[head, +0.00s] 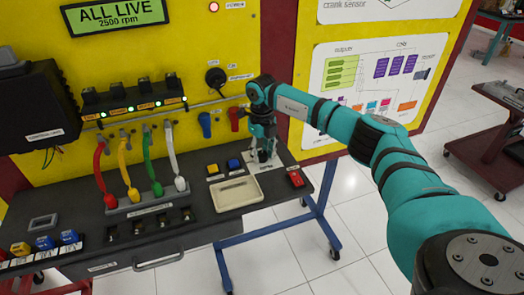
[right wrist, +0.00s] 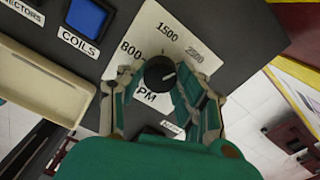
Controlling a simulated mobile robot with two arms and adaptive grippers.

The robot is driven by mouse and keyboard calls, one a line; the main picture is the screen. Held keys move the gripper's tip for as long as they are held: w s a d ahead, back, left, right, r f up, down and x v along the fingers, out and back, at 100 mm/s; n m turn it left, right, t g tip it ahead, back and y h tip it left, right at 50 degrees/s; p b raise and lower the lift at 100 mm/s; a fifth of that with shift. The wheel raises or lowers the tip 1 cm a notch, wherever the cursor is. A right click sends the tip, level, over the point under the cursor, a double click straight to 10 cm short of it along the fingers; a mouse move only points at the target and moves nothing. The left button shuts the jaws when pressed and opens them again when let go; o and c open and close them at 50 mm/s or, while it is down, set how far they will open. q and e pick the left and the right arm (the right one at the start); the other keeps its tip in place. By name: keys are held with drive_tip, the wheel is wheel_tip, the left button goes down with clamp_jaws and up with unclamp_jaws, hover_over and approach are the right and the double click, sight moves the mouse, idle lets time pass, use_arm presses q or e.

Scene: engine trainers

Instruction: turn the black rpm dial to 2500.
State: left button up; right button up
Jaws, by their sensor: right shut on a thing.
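The black rpm dial (right wrist: 159,72) sits on a white scale plate (right wrist: 150,35) marked 800, 1500 and 2500. A pale pointer mark shows on the dial's right side, but I cannot tell exactly which number it meets. My right gripper (right wrist: 153,88) is shut on the dial, with a finger on each side. In the head view the gripper (head: 263,150) reaches down over the plate (head: 282,160) and hides most of the dial. The green display (head: 115,18) reads "ALL LIVE" and "2500 rpm". My left gripper is not in view.
A beige tray (head: 236,193) and blue (head: 233,163) and yellow (head: 212,169) buttons lie left of the dial. A red button (head: 296,180) is to its right. Coloured cables (head: 152,160) stand farther left. The yellow panel (head: 200,50) rises behind.

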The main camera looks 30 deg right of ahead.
sight(262, 153)
drive_tip(key=shift+w+r+m, duration=0.15)
drive_tip(key=shift+m, duration=0.45)
drive_tip(key=o, duration=0.9)
drive_tip(key=shift+o, duration=1.2)
wheel_tip(262, 153, up, 12)
